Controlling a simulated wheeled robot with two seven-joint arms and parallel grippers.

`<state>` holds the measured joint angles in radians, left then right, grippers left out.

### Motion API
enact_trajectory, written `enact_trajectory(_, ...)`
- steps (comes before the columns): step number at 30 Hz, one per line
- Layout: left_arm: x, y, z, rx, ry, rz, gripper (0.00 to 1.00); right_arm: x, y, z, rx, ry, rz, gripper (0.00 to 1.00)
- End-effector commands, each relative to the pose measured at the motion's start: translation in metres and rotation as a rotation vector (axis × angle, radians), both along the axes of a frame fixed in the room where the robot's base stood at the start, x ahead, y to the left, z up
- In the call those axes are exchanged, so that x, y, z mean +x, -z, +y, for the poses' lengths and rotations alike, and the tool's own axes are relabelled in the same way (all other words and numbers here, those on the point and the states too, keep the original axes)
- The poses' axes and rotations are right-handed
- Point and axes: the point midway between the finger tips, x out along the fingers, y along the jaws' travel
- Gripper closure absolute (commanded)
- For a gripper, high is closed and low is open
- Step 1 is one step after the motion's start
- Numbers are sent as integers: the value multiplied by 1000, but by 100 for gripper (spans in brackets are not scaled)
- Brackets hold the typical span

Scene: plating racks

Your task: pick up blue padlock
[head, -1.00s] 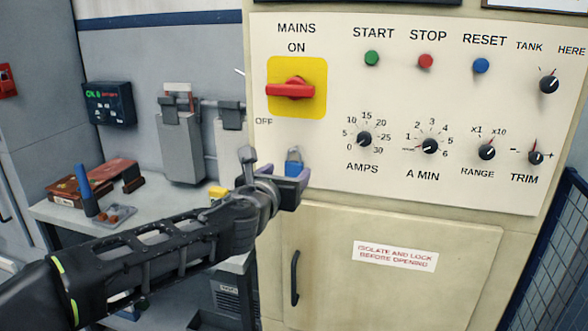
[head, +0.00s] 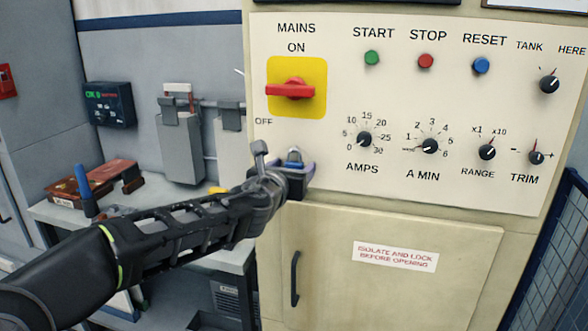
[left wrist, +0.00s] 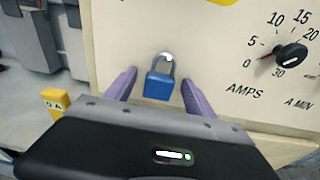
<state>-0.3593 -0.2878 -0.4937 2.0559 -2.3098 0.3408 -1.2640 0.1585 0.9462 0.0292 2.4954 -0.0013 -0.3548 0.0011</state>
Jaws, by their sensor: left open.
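The blue padlock (left wrist: 158,86) hangs upright against the cream panel, its silver shackle at the top, in the left wrist view. In the head view the padlock (head: 294,158) is partly hidden behind my left gripper (head: 300,178). My left gripper is open, and in the left wrist view its two purple fingers (left wrist: 158,92) stand one on each side of the padlock with a gap on both sides. I see no contact. My right gripper is not in either view.
The panel (head: 330,190) carries a red mains switch (head: 290,90) above the padlock and several knobs to the right. A cabinet door handle (head: 294,278) is below. A bench (head: 60,213) with a brown box (head: 65,193) stands at the left. A yellow block (left wrist: 55,102) is left of the gripper.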

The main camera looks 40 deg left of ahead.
Motion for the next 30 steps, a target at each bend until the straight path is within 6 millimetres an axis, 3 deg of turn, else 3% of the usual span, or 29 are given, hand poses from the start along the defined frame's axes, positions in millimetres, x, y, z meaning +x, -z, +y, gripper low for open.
enact_trajectory(3,0,0,0,0,0,0,36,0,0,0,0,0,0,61)
enact_trajectory(26,0,0,0,0,0,0,99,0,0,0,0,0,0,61)
enact_trajectory(30,0,0,0,0,0,0,100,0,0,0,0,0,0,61)
